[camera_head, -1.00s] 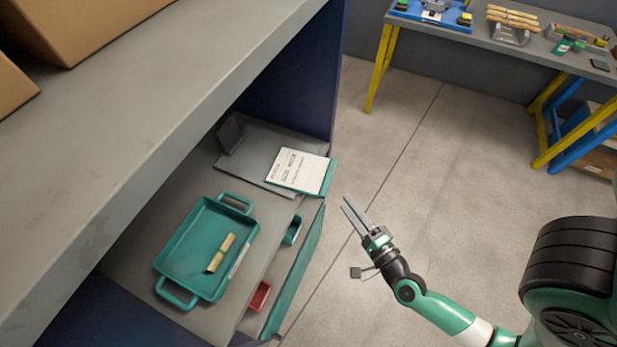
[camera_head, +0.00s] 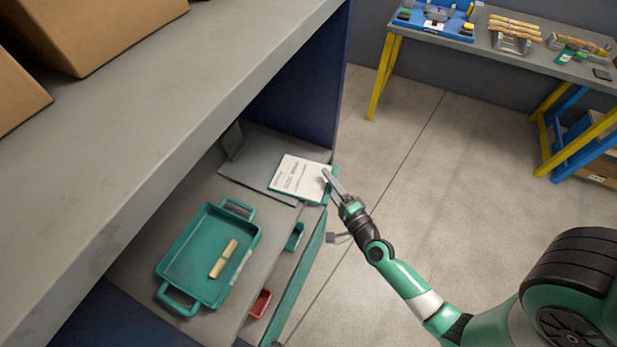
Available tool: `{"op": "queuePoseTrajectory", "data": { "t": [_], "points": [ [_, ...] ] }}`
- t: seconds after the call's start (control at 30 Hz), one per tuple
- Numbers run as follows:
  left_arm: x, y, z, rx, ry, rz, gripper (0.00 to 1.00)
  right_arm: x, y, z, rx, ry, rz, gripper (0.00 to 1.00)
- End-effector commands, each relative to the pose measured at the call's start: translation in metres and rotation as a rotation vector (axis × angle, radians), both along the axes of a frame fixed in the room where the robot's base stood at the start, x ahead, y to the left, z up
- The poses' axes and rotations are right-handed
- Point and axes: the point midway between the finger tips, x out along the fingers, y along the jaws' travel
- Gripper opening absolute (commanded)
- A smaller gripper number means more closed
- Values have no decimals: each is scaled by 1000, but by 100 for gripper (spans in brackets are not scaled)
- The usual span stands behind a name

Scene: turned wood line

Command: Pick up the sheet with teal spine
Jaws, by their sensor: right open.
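The sheet with teal spine (camera_head: 299,177) lies on a grey plate on the lower shelf, near the shelf's right edge. It is white with printed lines, and its teal spine shows along the right and lower edge. My right gripper (camera_head: 328,178) is open at the sheet's right side, with its fingertips overlapping the spine edge in the picture. I cannot tell whether the fingers touch the sheet or straddle it. My left gripper is not in view.
A teal tray (camera_head: 185,264) with a turned wood piece (camera_head: 223,259) stands on the lower shelf. A workbench (camera_head: 480,42) stands far back right.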

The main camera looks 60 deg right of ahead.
Motion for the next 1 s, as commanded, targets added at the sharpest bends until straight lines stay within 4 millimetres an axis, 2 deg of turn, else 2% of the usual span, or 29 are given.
{"op": "queuePoseTrajectory", "data": {
  "t": [0.13,0.17,0.47,0.87,1.0],
  "points": [
    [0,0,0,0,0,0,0,0,0,0,1,1,0,57],
    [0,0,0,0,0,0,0,0,0,0,1,1,0,54],
    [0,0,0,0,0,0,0,0,0,0,0,0,0,0],
    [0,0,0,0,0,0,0,-1,0,0,0,0,0,0],
    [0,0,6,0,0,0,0,0,0,6,0,0,0,0]
  ]
}}
